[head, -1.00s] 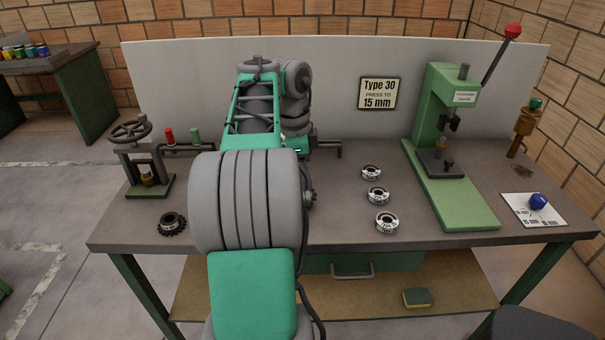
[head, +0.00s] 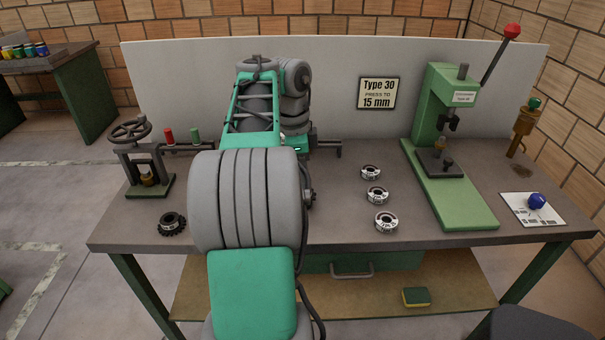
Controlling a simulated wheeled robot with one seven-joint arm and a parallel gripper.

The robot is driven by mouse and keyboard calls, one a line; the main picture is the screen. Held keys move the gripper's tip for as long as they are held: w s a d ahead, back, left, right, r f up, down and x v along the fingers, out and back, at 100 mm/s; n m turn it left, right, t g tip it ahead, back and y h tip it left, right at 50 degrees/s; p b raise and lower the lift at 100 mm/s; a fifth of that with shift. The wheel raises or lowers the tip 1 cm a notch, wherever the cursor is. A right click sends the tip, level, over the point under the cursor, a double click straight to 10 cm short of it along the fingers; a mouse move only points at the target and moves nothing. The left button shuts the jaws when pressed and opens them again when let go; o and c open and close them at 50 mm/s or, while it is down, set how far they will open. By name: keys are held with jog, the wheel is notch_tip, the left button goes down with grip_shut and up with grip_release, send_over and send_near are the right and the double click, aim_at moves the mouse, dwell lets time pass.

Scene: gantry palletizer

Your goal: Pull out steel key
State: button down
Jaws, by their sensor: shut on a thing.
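I cannot make out a steel key in the head view; it may be hidden behind my arm. My arm rises through the middle of the view and covers the bench behind it. A dark toothed gear (head: 172,223) lies on the bench left of my arm. A dark horizontal bar (head: 328,147) shows at the back, just right of my arm.
Left on the workbench (head: 350,225) stands a small handwheel press (head: 145,165). Several labelled rings (head: 377,195) lie right of my arm, before a green lever press (head: 445,130). A white card (head: 520,212) with a blue knob (head: 536,201) lies far right.

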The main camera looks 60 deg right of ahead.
jog(key=shift+r+p, duration=2.7)
jog(key=shift+r, duration=0.3)
jog(key=shift+r, duration=0.1)
notch_tip(320, 180, up, 8)
jog(key=p, duration=0.7)
jog(key=shift+p, duration=0.4)
